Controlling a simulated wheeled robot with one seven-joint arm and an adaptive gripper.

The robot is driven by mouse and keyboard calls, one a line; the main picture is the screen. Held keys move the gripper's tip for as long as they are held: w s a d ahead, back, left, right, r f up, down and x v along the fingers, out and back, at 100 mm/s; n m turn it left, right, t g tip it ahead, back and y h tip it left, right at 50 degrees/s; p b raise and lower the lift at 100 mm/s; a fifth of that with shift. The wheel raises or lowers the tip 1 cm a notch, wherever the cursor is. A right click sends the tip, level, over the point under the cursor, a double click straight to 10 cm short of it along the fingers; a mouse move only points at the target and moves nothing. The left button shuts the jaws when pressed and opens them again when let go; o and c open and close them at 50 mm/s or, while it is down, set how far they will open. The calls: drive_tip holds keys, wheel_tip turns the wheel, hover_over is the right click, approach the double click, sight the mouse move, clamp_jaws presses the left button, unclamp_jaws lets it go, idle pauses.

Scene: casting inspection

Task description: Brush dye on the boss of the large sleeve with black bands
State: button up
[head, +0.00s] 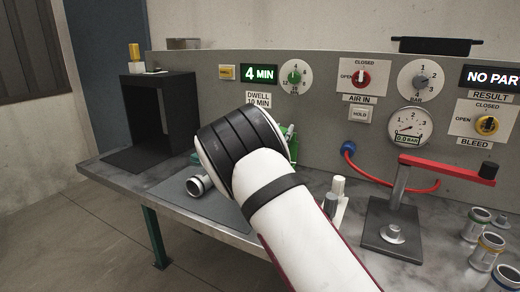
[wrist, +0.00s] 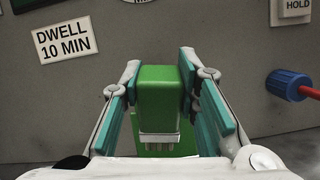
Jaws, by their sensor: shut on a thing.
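My gripper (wrist: 158,88) is shut on a green block-like handle (wrist: 158,92), teal pads on both sides. A pale toothed end, which looks like a brush head, shows below the handle, in front of a green surface (wrist: 150,150). In the head view my arm hides most of the gripper; a bit of green (head: 293,147) shows beside it. A grey metal sleeve (head: 198,185) lies on its side on the dark mat (head: 222,208), left of my arm. Its far part is hidden, and I cannot make out its bands or boss clearly.
Several upright sleeves (head: 487,250) with coloured bands stand at the right. A red-handled press (head: 392,232) and white-capped bottles (head: 337,190) stand right of my arm. A black booth (head: 160,115) stands at the left. The gauge panel (head: 330,95) closes the back.

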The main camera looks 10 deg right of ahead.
drive_tip(key=shift+f+b, duration=0.4)
drive_tip(key=shift+f, duration=0.3)
drive_tip(key=shift+f+b, duration=1.2)
drive_tip(key=shift+f, duration=1.05)
drive_tip(key=shift+f, duration=0.55)
drive_tip(key=shift+r, duration=0.1)
drive_tip(key=shift+r+p, duration=1.65)
drive_tip(key=shift+r, duration=1.8)
